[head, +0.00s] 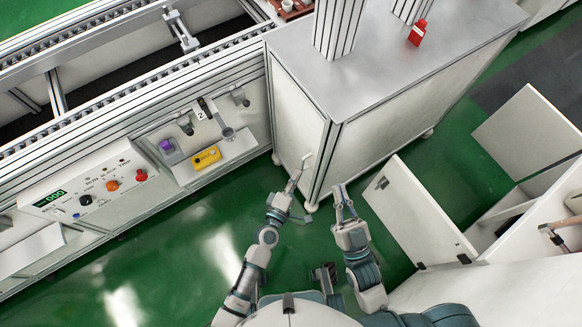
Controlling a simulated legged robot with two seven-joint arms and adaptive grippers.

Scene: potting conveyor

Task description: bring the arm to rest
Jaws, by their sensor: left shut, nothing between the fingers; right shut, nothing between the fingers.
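My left gripper (293,180) is shut and empty. It shows in front of the lower part of a grey cabinet's white door, close to the door handle; I cannot tell whether it touches. My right gripper (340,190) is shut and empty, a little to the right of the left one, in front of the cabinet's lower edge and the green floor. Both arms reach forward from my body at the bottom of the view.
The grey-topped cabinet (375,85) stands ahead, a red object (417,33) on it. A conveyor (120,75) with a control panel (95,187) runs along the left. A yellow device (207,158) sits on its shelf. An open white cabinet (420,215) is at right. Green floor (170,250) is clear at left.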

